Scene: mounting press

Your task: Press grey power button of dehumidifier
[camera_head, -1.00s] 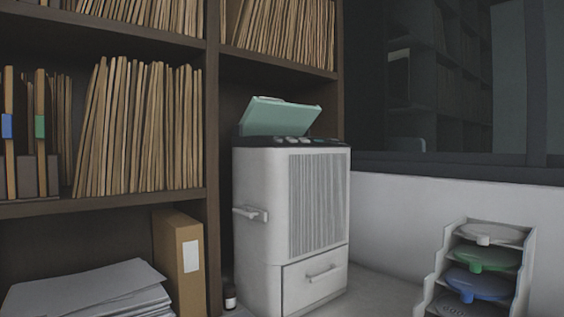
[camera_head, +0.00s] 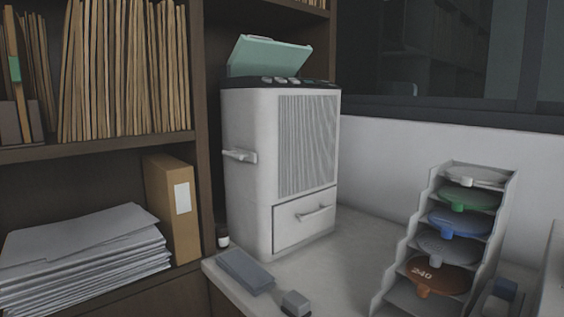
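The white dehumidifier (camera_head: 255,165) stands upright on the light counter, next to the shelf unit. It has a grey slatted front grille (camera_head: 307,145), a drawer with a handle below it, and a side handle on its left. A teal lid (camera_head: 268,57) is tilted up at its top. A row of small light grey and greenish buttons (camera_head: 280,80) lies along the dark top panel; which one is the power button I cannot tell. Neither of my grippers shows in this view.
A stepped rack (camera_head: 402,257) with several coloured discs stands to the right. A flat grey block (camera_head: 245,270) and a small grey block (camera_head: 296,303) lie at the counter's front. A dark bottle (camera_head: 222,234) stands beside the dehumidifier. Shelves with files and a paper stack (camera_head: 85,255) fill the left.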

